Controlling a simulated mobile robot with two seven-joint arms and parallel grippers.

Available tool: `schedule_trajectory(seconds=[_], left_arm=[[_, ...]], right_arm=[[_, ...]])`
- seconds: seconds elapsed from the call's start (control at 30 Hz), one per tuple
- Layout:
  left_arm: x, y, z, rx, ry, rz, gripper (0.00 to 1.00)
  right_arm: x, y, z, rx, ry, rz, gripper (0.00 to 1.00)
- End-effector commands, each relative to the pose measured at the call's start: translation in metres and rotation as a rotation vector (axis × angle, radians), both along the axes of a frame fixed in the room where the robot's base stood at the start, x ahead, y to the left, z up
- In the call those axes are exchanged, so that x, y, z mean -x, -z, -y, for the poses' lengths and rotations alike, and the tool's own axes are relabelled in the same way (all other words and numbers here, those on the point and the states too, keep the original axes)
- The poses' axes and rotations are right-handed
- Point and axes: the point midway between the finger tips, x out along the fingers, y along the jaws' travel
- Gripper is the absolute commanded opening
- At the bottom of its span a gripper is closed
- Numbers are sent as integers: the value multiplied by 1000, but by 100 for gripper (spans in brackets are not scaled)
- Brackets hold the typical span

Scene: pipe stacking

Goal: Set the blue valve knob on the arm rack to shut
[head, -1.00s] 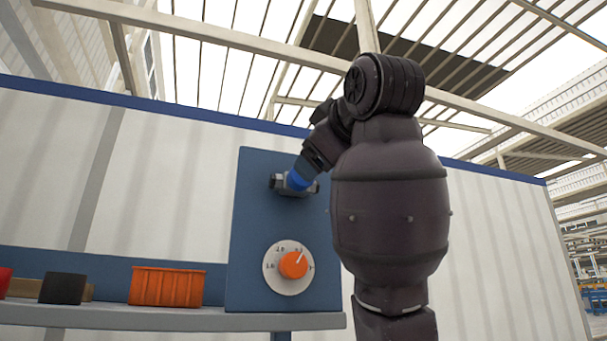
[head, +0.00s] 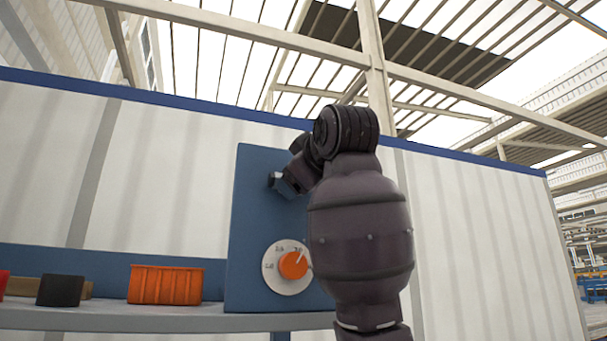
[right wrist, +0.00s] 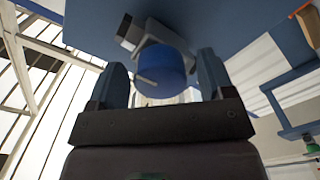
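The blue valve knob (right wrist: 160,72) sits on a grey pipe fitting (right wrist: 130,38) on a blue panel (head: 262,222). In the right wrist view it lies between the two fingers of my right gripper (right wrist: 161,78), with a narrow gap on each side. The fingers are apart. I cannot tell how deep the knob sits between them. In the head view my right arm hides the knob, and only the left end of the grey fitting (head: 275,180) shows. A thin grey bar crosses the knob's face. My left gripper is out of view.
An orange dial (head: 293,265) on a white plate is on the panel below the fitting. A shelf (head: 170,320) to the left carries an orange bin (head: 166,285), a black block (head: 61,290) and a red thing at the edge. A pale wall stands behind.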

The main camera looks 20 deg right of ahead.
Motion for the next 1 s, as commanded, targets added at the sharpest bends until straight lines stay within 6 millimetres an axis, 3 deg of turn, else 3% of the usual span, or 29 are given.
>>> schedule_trajectory(seconds=[0.03, 0.3, 0.67, 1.0], left_arm=[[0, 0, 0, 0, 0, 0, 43], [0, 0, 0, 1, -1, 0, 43], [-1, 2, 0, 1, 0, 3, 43], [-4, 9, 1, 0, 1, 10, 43]], right_arm=[[0, 0, 0, 0, 0, 0, 67], [0, 0, 0, 0, 0, 0, 26], [0, 1, -1, -59, -1, -3, 26], [1, 1, -1, -309, -2, -10, 26]])
